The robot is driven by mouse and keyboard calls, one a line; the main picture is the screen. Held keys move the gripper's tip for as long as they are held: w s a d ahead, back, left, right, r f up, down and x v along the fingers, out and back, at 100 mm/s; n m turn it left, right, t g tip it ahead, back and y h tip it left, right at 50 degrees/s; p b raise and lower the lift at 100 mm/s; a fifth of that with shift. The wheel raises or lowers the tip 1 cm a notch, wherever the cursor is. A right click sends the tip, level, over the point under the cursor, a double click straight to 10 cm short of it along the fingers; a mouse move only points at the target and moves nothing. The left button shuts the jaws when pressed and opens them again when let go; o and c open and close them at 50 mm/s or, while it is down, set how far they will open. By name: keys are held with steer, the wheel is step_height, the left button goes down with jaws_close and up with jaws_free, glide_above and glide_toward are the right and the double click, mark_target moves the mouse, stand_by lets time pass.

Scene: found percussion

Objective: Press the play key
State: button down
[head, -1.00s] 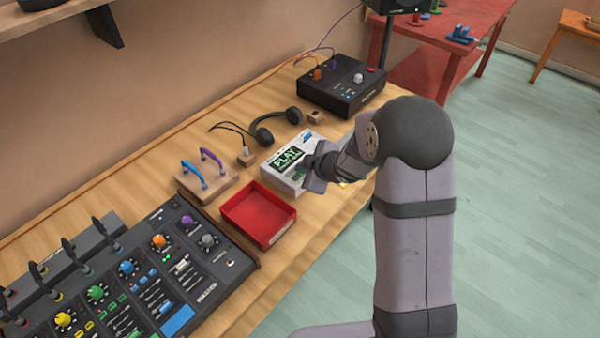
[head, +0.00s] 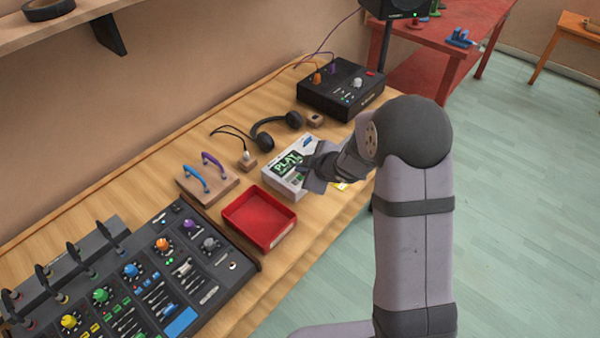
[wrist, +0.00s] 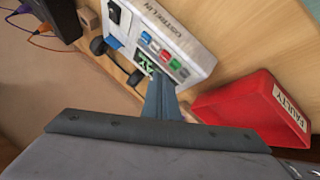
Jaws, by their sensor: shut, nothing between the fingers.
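The white player box (head: 276,177) stands on the wooden bench with its screen (head: 288,162) reading PLAY in green. In the wrist view the box (wrist: 199,62) shows a row of coloured keys, including a blue key (wrist: 131,30), a red key (wrist: 155,47) and a green key (wrist: 175,63). My gripper (head: 304,173) is shut and empty, at the near side of the box, partly hiding it. In the wrist view its fingertips (wrist: 160,76) are by the screen, close to the green end of the key row. I cannot tell whether they touch. No key marking is readable.
A red tray (head: 229,222) marked FAULTY in the wrist view sits beside the box. Headphones (head: 262,138) and a wooden block with two handles (head: 222,183) lie close behind. A mixer (head: 205,283) is at the left, a black unit (head: 318,98) at the far end.

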step_height(320, 180, up, 4)
steer(key=p, duration=0.3)
steer(key=shift+r+p, duration=0.25)
steer(key=shift+p, duration=0.15)
